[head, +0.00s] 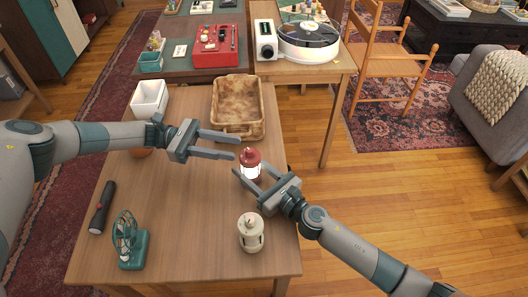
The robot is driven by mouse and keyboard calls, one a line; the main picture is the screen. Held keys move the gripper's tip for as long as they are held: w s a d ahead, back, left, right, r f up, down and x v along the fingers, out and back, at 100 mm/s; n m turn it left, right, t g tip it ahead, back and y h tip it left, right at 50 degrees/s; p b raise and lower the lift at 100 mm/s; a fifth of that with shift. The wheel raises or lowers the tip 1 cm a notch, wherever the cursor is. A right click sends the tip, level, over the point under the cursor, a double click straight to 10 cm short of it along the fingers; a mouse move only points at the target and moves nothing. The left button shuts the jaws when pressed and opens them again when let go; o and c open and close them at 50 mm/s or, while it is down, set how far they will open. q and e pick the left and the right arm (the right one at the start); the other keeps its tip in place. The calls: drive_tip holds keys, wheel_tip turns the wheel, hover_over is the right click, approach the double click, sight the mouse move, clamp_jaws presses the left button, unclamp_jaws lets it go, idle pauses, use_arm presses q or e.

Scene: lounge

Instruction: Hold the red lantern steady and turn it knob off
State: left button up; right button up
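The red lantern (251,157) stands upright on the wooden table, with a red top and a brightly lit white glass. My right gripper (250,169) reaches in from the lower right, its fingers spread on either side of the lantern's lower part. I cannot tell whether either finger touches it. My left gripper (237,147) is open and empty, its fingertips pointing right, just left of the lantern's top. The lantern's knob is too small to make out, and its base is partly hidden by my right gripper.
A green fan (129,240) and black flashlight (103,208) are at the left. A wicker basket (226,82) and white container (150,98) stand behind. The table's (190,215) middle is clear.

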sight(254, 151)
use_arm(q)
drive_tip(key=x, duration=1)
drive_tip(key=shift+d, duration=0.25)
clamp_jaws()
